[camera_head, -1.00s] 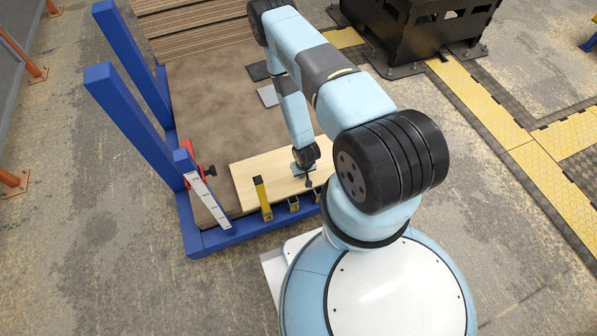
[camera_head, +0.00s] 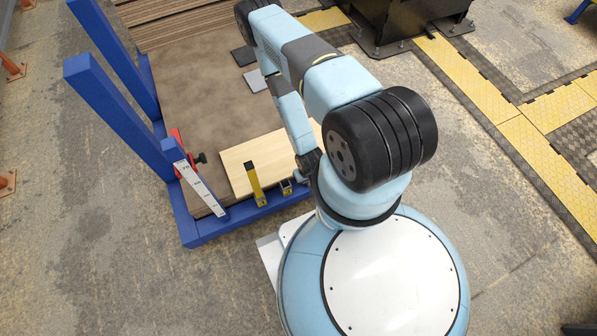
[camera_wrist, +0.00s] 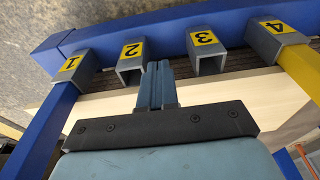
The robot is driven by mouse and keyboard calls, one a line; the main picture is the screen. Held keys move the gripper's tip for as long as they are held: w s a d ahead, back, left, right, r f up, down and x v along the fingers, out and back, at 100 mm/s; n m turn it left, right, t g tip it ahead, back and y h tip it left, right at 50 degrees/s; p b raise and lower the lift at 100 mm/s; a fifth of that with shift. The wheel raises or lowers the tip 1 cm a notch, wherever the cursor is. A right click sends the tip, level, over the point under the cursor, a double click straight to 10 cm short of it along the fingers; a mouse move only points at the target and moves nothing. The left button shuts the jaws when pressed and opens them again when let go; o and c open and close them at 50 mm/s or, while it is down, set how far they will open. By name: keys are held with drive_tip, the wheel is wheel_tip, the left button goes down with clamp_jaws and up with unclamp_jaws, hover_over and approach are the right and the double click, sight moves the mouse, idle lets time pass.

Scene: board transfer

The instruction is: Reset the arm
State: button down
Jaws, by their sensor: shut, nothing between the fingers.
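My gripper (camera_wrist: 155,85) is shut and empty in the wrist view, its two fingers together. It points toward the gap between the grey sockets numbered 2 (camera_wrist: 131,60) and 3 (camera_wrist: 205,48). In the head view my arm reaches down over the front edge of a pale wooden board (camera_head: 240,165), and its end is mostly hidden behind my arm and body. I cannot tell how high the fingers are above the board.
A blue frame (camera_head: 120,110) with tall posts stands at the left, with a red clamp (camera_head: 177,150). Socket 1 (camera_wrist: 72,66) holds a blue bar; socket 4 (camera_wrist: 270,38) holds a yellow bar (camera_wrist: 300,65). A black machine base (camera_head: 410,25) stands at the back right.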

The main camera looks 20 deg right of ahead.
drive_tip(key=shift+s, duration=0.35)
drive_tip(key=shift+w, duration=0.1)
idle(0.3)
